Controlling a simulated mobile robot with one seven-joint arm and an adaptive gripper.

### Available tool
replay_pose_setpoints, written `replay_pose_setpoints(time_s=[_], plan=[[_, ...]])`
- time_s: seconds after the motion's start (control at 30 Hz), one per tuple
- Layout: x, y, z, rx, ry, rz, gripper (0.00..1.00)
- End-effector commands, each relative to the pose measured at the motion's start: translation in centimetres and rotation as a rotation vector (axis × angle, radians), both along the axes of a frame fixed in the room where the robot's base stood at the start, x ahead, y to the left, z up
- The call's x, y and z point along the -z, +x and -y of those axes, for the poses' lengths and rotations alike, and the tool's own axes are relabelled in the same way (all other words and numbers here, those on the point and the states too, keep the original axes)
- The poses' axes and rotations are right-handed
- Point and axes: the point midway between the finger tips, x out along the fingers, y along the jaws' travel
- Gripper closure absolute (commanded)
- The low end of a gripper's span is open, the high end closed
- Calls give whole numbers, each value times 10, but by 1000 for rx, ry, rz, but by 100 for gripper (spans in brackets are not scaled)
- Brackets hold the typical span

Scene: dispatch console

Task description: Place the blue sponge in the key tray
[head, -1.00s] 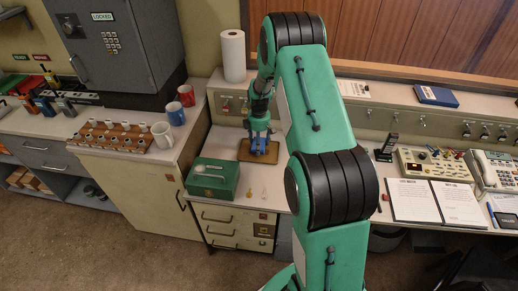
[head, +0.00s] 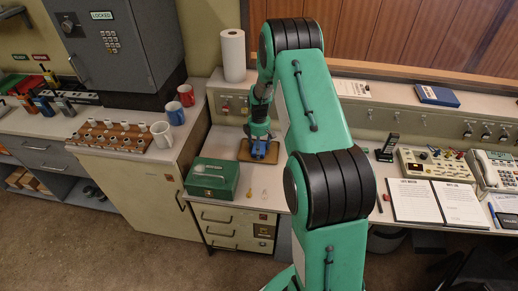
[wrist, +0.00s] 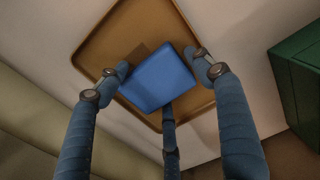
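The blue sponge (wrist: 160,78) is a flat square block between the fingers of my gripper (wrist: 160,82) in the wrist view. Two fingers lie at its left and right sides and a third at its lower edge; they appear to touch it. The brown key tray (wrist: 100,40) lies beneath, and the sponge is within its outline. A dark shadow shows at the sponge's upper left; whether the sponge touches the tray floor I cannot tell. In the head view my gripper (head: 263,152) is low over the tray (head: 244,153), and its blue fingers blend with the sponge.
A green box (head: 212,178) stands just left of the tray; it also shows in the wrist view (wrist: 300,75). A paper roll (head: 233,55) stands behind. Two small tags lie in front. Mugs and a peg board (head: 118,137) are on the left counter.

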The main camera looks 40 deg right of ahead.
Motion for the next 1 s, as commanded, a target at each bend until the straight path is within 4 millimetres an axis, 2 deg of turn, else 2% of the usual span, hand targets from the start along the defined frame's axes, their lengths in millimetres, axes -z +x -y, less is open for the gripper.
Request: replay_pose_setpoints(time_s=[0.17, 0.37, 0.8, 1.0], plan=[[-3, 0, 0, 0, 0, 0, 33], [-17, 0, 0, 0, -1, 1, 33], [-86, 1, 0, 0, -1, 1, 33], [-111, 0, 0, 0, -1, 1, 33]])
